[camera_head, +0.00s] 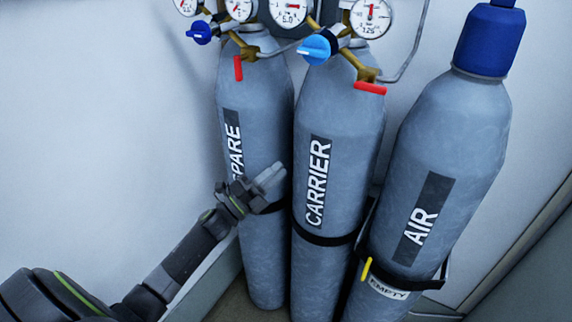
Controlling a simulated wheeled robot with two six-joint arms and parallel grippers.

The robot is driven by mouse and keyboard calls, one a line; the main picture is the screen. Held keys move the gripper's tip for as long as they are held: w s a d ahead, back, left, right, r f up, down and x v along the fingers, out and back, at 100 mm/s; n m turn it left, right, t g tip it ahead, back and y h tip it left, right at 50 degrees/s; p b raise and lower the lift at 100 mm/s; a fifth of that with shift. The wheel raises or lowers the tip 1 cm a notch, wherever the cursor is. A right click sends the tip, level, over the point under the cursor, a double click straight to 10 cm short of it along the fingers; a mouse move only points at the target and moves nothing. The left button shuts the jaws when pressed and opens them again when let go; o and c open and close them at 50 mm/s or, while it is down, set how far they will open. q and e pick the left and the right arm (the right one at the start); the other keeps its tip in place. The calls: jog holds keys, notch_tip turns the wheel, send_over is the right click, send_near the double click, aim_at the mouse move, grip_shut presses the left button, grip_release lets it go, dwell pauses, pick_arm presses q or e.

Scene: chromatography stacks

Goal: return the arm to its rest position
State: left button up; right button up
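My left arm comes in from the lower left, and its gripper (268,178) is in front of the lower part of the grey cylinder labelled SPARE (258,100). The gripper points up and to the right, with its fingertips near the gap between the SPARE and CARRIER cylinders. The fingers look close together, but I cannot tell whether they are fully shut. I see nothing held between them. I cannot tell whether the gripper touches the cylinder. My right gripper is not in view.
The CARRIER cylinder (340,115) stands in the middle and the AIR cylinder (455,130), with a blue cap (490,40), at right. Gauges, blue knobs (316,48) and red levers (370,88) sit above. Dark straps hold the cylinders. The left wall (90,130) side is clear.

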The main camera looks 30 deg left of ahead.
pick_arm(q)
jog(key=s+a+f+n+g+y, duration=0.1)
jog(key=a+f+n+y, duration=0.3)
jog(key=f, duration=0.6)
jog(key=s+a+f+n+g+y, duration=0.1)
jog(key=s+a+f+n+y, duration=0.1)
jog(key=f+n+y, duration=0.6)
jog(key=s+a+f+n+g, duration=0.1)
jog(key=s+f+n+g, duration=0.15)
jog(key=s+f, duration=0.45)
jog(key=s+a+f+n+g, duration=0.1)
jog(key=s+f+n+g, duration=0.15)
jog(key=f, duration=0.95)
jog(key=s+d+f+n+g, duration=0.2)
jog(key=s+f+n+g, duration=0.3)
jog(key=s+f, duration=0.8)
jog(key=s+d+f+n+g, duration=0.1)
jog(key=s+d+f+g, duration=0.1)
jog(key=s, duration=0.5)
jog(key=s+d+f+n+g, duration=0.1)
jog(key=s+d+f+g, duration=0.1)
jog(key=s, duration=0.6)
jog(key=s+d+f+n+g, duration=0.1)
jog(key=s+d+f+g, duration=0.1)
jog(key=s, duration=0.6)
jog(key=shift+s+d+f+g, duration=0.3)
jog(key=shift+f+g, duration=0.2)
jog(key=shift+f, duration=0.25)
